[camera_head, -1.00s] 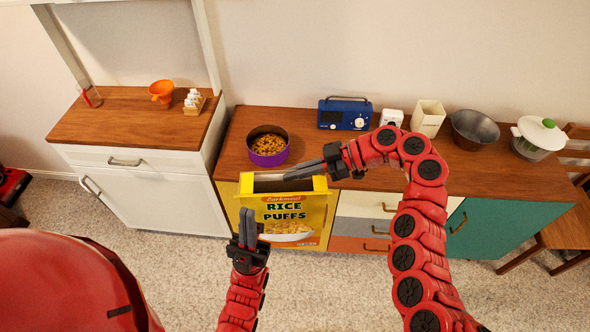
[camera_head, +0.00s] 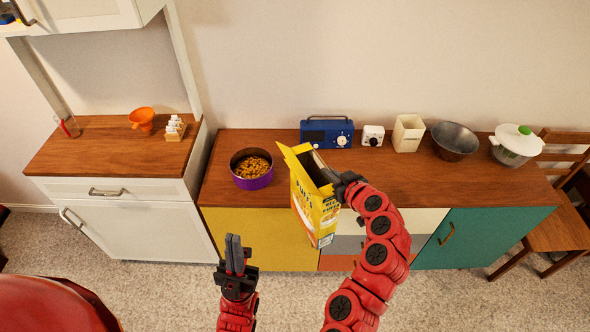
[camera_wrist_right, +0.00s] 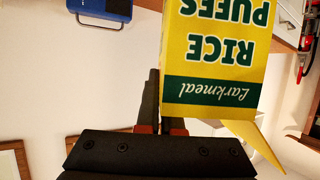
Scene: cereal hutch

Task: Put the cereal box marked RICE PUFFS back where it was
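The yellow RICE PUFFS box (camera_head: 312,212) hangs tilted in front of the sideboard's front edge, its top flaps open. My right gripper (camera_head: 335,181) is shut on the box near its upper right edge. In the right wrist view, the box (camera_wrist_right: 215,55) shows its lettering upside down against the fingers (camera_wrist_right: 165,112), with a flap sticking out. Part of the grip is hidden by the box. My left gripper (camera_head: 236,254) is empty, fingers together, pointing up to the lower left of the box.
A purple bowl (camera_head: 252,183) of cereal stands on the wooden sideboard (camera_head: 400,172), with a blue radio (camera_head: 327,132), white canister (camera_head: 408,133), metal bowl (camera_head: 454,140) and lidded pot (camera_head: 516,146).

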